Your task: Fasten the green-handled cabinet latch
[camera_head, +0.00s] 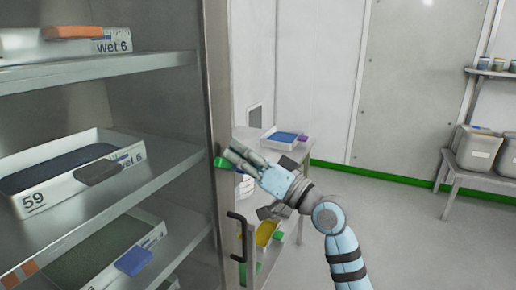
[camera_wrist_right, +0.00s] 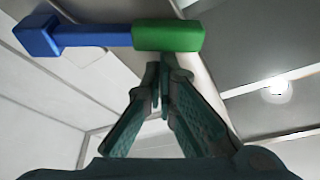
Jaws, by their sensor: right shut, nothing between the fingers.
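The latch's green handle (camera_head: 220,162) shows as a small green piece at the edge of the tall metal cabinet post (camera_head: 217,110). In the right wrist view the green grip (camera_wrist_right: 168,36) joins a blue bar (camera_wrist_right: 95,38) that runs left to a blue block. My right gripper (camera_head: 231,156) is at the post, its fingertips beside the green handle. In the wrist view its fingers (camera_wrist_right: 161,72) are shut and empty, just below the green grip; I cannot tell whether they touch it. My left gripper is not in view.
A black pull handle (camera_head: 237,236) sits lower on the post. Cabinet shelves (camera_head: 90,67) at left hold trays, including a white one (camera_head: 75,190) marked 59. A side table (camera_head: 292,156) with a tray stands behind my right arm.

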